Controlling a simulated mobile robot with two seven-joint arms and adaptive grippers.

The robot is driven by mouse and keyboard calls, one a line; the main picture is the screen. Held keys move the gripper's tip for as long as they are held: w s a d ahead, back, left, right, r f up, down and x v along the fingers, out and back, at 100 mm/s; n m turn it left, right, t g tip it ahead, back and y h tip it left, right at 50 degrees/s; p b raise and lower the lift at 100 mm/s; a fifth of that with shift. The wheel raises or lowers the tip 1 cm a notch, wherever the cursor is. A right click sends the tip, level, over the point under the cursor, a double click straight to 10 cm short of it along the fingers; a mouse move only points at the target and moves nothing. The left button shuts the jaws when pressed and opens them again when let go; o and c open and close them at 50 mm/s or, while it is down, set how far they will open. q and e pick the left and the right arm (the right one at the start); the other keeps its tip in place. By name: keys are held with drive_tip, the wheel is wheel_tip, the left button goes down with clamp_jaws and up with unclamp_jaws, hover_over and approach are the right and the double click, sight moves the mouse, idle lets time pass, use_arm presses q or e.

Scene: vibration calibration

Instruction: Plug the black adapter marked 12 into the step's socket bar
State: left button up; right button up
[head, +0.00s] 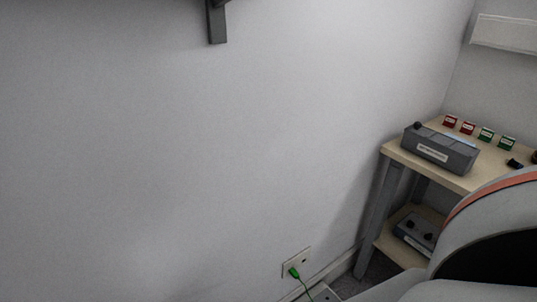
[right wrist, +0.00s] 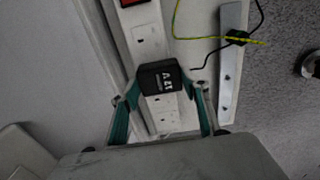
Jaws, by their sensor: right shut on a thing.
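In the right wrist view, the black adapter (right wrist: 161,77) with a white 12 marking sits between the teal fingers of my right gripper (right wrist: 160,97), which is shut on it. The adapter is in front of a white socket bar (right wrist: 141,38), covering part of it. Socket faces show above and below the adapter. Its pins are hidden, and I cannot tell whether it touches the bar. My left gripper is not in view.
Beside the bar lies a second pale strip (right wrist: 231,75) with a black plug (right wrist: 237,38) and a yellow-green cable across it. In the head view, a green plug (head: 294,272) is at a wall outlet; a wooden table (head: 432,171) holding a grey box (head: 440,148) stands right.

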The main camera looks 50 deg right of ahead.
drive_tip(key=shift+s+f, duration=0.1)
drive_tip(key=shift+f, duration=0.05)
idle(0.3)
drive_tip(key=o, duration=1.2)
drive_tip(key=shift+c, duration=0.2)
drive_tip(key=shift+w+r+p, duration=0.2)
drive_tip(key=shift+r+p, duration=0.1)
drive_tip(key=shift+r, duration=0.2)
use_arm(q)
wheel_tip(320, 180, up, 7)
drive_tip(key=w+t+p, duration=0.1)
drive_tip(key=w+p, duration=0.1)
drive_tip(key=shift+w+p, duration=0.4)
use_arm(e)
drive_tip(key=shift+s+r, duration=0.15)
drive_tip(key=shift+r, duration=1.95)
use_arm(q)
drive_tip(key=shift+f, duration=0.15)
use_arm(e)
wheel_tip(320, 180, up, 12)
